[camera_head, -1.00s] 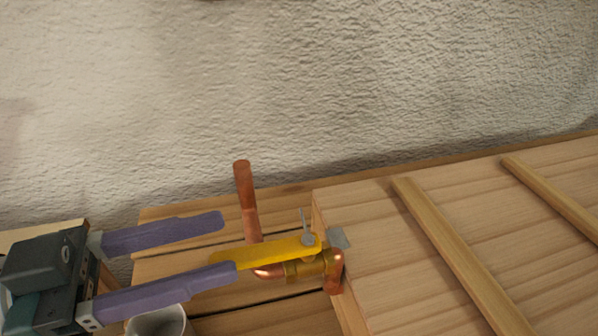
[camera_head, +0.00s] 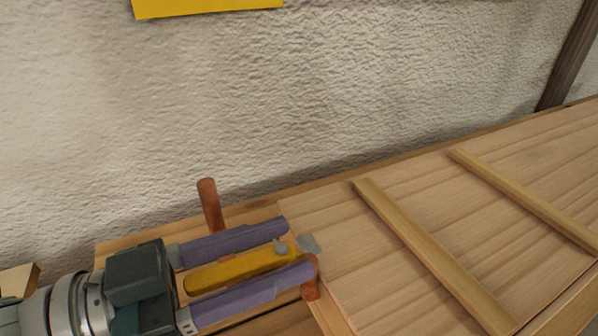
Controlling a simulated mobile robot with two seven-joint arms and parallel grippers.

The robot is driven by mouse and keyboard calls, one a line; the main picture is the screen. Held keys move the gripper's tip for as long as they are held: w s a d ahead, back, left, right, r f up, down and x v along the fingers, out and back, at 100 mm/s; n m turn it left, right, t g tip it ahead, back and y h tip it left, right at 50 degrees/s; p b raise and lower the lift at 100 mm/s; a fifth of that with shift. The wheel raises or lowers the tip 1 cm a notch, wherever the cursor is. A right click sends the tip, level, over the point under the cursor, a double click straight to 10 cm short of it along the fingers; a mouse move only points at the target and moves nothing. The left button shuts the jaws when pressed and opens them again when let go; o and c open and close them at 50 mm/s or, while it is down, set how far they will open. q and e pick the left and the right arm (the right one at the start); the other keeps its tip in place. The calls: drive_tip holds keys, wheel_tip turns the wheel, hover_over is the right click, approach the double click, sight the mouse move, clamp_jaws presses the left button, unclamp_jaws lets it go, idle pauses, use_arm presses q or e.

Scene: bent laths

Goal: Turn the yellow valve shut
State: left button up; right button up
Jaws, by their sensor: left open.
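The yellow valve (camera_head: 240,268) is a long flat lever, pivoted at its right end near a small grey bolt, beside the wooden box. It points left along the gripper. My left gripper (camera_head: 296,245) is open, with one purple finger on the far side of the lever and one on the near side. The fingers seem apart from the lever, though contact on the near side is hard to tell. A copper pipe (camera_head: 210,205) stands up behind, and a copper elbow (camera_head: 311,282) shows by the near fingertip. The brass valve body is mostly hidden. My right gripper is not in view.
A wooden box top (camera_head: 420,225) with two raised laths (camera_head: 430,255) fills the right side. A rough plaster wall (camera_head: 330,90) stands behind. A yellow sheet (camera_head: 205,6) is on the wall, and a dark post (camera_head: 568,55) is at upper right.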

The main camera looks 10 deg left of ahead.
use_arm(q)
clamp_jaws()
idle(0.4)
idle(1.0)
